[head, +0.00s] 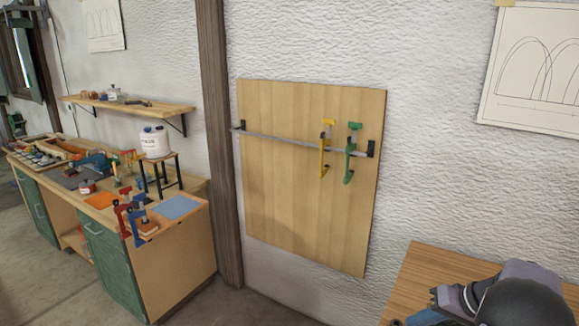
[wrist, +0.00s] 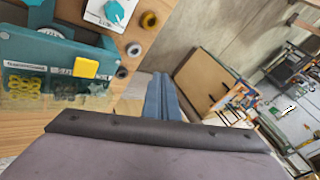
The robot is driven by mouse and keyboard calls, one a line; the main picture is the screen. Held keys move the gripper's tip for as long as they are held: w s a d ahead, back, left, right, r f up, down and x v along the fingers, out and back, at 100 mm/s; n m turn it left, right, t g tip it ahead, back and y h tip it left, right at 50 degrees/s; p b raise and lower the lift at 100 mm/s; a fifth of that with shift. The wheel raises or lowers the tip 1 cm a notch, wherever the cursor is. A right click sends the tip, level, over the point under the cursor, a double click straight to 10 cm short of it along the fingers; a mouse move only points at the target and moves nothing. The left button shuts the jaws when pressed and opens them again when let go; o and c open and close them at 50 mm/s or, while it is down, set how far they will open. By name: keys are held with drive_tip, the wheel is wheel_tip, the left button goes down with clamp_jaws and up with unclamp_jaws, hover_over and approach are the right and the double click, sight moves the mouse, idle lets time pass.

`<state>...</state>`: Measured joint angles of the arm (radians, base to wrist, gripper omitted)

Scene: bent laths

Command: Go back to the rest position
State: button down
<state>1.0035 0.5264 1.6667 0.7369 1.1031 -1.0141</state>
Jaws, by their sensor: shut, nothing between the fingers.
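My gripper shows in the wrist view (wrist: 162,82) as two blue-grey fingers lying together, shut with nothing between them. They point up the picture, past the edge of a wooden worktop (wrist: 155,55). In the head view my arm is at the lower right corner, over a wooden table (head: 425,265). Its fingertips are hard to make out there. No clamp or other object is held.
In the wrist view a teal machine (wrist: 50,50) with a yellow button stands left of the fingers. The head view shows a wall board (head: 280,200) with a yellow clamp (head: 324,150) and a green clamp (head: 350,152) on a rail, and a cluttered workbench (head: 175,265) at left.

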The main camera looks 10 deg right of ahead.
drive_tip(key=s+a+f+n+g+h, duration=0.1)
drive_tip(key=s+a+g, duration=0.15)
drive_tip(key=a, duration=0.75)
drive_tip(key=s+a+f+n+g, duration=0.1)
drive_tip(key=a+g, duration=0.2)
drive_tip(key=a, duration=0.7)
drive_tip(key=s+a+f+n+h, duration=0.2)
drive_tip(key=s+a+f+h, duration=0.1)
drive_tip(key=s+a, duration=0.7)
wheel_tip(320, 180, down, 42)
drive_tip(key=b, duration=4.2)
drive_tip(key=shift+s+d+g, duration=0.35)
drive_tip(key=shift+s+d, duration=0.05)
drive_tip(key=shift+s, duration=0.05)
drive_tip(key=shift+r, duration=0.1)
